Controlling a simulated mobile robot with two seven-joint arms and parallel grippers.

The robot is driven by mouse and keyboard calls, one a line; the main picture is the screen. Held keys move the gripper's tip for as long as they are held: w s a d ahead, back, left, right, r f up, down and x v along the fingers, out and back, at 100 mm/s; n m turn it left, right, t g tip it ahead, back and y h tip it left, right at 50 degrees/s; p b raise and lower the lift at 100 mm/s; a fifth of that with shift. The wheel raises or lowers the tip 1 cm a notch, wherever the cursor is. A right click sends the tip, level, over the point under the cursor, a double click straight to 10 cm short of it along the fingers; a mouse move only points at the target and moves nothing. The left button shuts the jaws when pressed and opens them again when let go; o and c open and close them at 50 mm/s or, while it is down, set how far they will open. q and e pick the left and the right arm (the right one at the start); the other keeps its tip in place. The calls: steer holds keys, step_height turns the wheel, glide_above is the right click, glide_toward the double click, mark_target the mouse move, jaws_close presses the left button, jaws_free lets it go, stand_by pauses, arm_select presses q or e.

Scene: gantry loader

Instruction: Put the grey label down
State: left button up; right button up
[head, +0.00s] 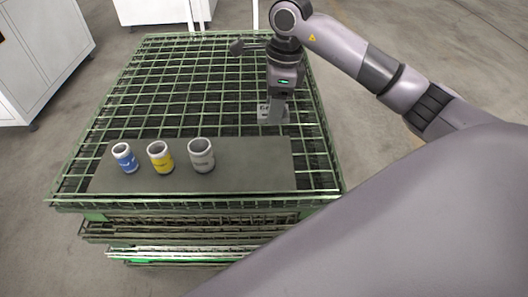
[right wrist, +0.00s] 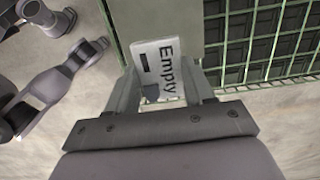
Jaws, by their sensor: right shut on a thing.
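The grey label (right wrist: 158,72) is a small pale plate with the word "Empty" and a dark mark. My right gripper (right wrist: 165,92) is shut on it, with one finger at each side. In the head view the label (head: 263,111) is partly hidden by my right gripper (head: 273,120). The gripper points down near the far right edge of the grey board (head: 240,178). I cannot tell whether the label touches anything below it. My left gripper does not show in the head view.
The board's right part is bare. Green wire mesh (head: 185,85) lies behind it. A white cabinet (head: 45,55) stands at left.

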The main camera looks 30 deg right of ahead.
mark_target(271, 161)
step_height(271, 161, down, 15)
steer(key=shift+f+b, duration=0.2)
steer(key=shift+b, duration=0.4)
steer(key=shift+f, duration=0.2)
steer(key=o, duration=1)
steer(key=shift+r, duration=0.1)
